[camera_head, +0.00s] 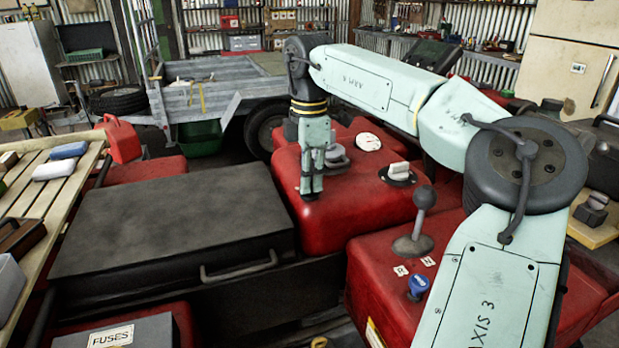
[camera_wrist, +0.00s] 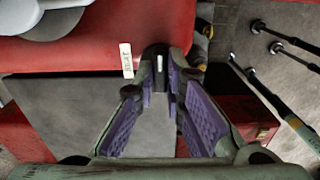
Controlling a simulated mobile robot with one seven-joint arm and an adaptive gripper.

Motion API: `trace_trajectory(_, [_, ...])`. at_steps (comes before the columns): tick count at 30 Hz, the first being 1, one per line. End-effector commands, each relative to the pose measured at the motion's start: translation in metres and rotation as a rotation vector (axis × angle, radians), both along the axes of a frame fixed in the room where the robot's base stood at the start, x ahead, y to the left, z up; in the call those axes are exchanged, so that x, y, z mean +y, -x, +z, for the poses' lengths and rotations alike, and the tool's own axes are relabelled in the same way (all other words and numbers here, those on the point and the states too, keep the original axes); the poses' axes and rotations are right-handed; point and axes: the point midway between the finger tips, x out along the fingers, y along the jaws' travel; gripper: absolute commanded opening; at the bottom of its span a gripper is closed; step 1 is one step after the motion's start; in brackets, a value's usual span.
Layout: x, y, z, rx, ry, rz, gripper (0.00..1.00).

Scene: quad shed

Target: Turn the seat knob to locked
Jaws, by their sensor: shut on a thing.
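The seat knob (camera_wrist: 158,56) is small and dark with a pale mark on it. It sits at the edge of the red bodywork (camera_wrist: 100,54), beside a small white label (camera_wrist: 127,60) that seems to read SEAT. My gripper (camera_wrist: 165,75) is shut on the knob, with its purple finger pads on either side. In the head view my gripper (camera_head: 311,190) points down at the left side of the red body (camera_head: 345,220). The knob is hidden there behind my fingers. I cannot tell from the mark whether the knob is at locked.
The flat black seat (camera_head: 170,230) lies left of my gripper. A grey cap (camera_head: 338,160), a pale dial knob (camera_head: 399,172), a ball-topped lever (camera_head: 420,212) and a blue knob (camera_head: 418,286) stand close to the right. A slatted bench (camera_head: 45,200) is at far left.

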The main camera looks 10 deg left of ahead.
Motion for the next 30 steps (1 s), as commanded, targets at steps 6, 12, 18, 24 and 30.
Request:
trace_trajectory(6, [-0.001,-0.002,0.002,-0.005,-0.001,-0.005,0.00])
trace_trajectory(12, [-0.001,-0.001,0.001,-0.004,-0.001,-0.004,0.19])
trace_trajectory(18, [0.000,-0.001,0.001,-0.002,0.000,-0.002,0.31])
trace_trajectory(24, [0.000,0.000,0.000,-0.001,-0.001,-0.001,0.31])
trace_trajectory(30, [0.000,-0.001,0.011,-0.002,0.000,-0.002,0.31])
